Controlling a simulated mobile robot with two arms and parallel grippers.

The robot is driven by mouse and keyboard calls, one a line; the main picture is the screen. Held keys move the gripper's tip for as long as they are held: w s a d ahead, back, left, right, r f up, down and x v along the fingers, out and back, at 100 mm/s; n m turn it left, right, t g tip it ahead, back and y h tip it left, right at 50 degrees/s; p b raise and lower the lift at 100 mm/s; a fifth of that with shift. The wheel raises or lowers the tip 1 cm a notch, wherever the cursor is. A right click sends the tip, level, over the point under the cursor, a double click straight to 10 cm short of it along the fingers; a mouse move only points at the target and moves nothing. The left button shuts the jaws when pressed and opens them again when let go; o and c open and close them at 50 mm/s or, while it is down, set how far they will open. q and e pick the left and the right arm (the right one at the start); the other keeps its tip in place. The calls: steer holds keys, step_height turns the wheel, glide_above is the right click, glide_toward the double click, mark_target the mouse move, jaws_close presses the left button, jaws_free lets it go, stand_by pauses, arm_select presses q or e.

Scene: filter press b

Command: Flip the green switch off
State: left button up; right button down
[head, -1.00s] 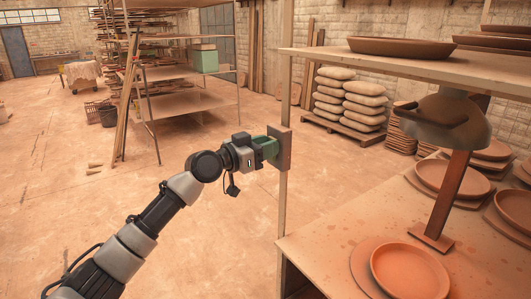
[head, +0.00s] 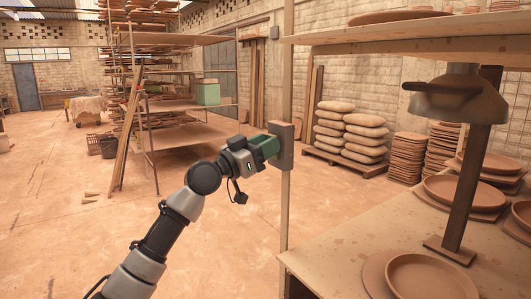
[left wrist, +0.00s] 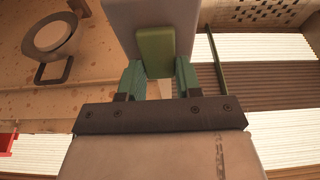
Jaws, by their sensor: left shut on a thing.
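The green switch (left wrist: 155,48) shows in the left wrist view as a rounded green block on the face of a grey box (left wrist: 187,12). In the head view the box (head: 286,146) is fixed to the upright post of the shelf. My left gripper (head: 273,146) reaches the front of this box. In the left wrist view its two green fingers (left wrist: 158,68) stand on either side of the lower part of the switch, shut on it. The switch itself is hidden behind the fingers in the head view. My right gripper is not in view.
The shelf post (head: 286,215) stands right behind the box. A table (head: 325,250) with several clay plates (head: 425,275) and a dark lamp-like press (head: 455,100) is at right. Stacked sacks (head: 350,132) and a rack (head: 185,104) stand farther back.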

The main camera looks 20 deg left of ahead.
arm_select(q)
steer(key=shift+r, duration=0.1)
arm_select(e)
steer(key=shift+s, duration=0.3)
arm_select(q)
steer(key=o, duration=0.9)
steer(key=shift+o, duration=0.2)
steer(key=shift+a, duration=0.1)
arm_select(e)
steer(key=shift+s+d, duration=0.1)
arm_select(q)
steer(key=b+v, duration=0.2)
steer(key=v, duration=0.8)
steer(key=shift+s+f, duration=0.2)
steer(key=shift+s, duration=0.15)
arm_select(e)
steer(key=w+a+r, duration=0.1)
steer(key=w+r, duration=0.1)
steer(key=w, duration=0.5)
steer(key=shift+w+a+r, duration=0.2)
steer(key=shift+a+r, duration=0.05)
arm_select(q)
steer(key=shift+a, duration=0.15)
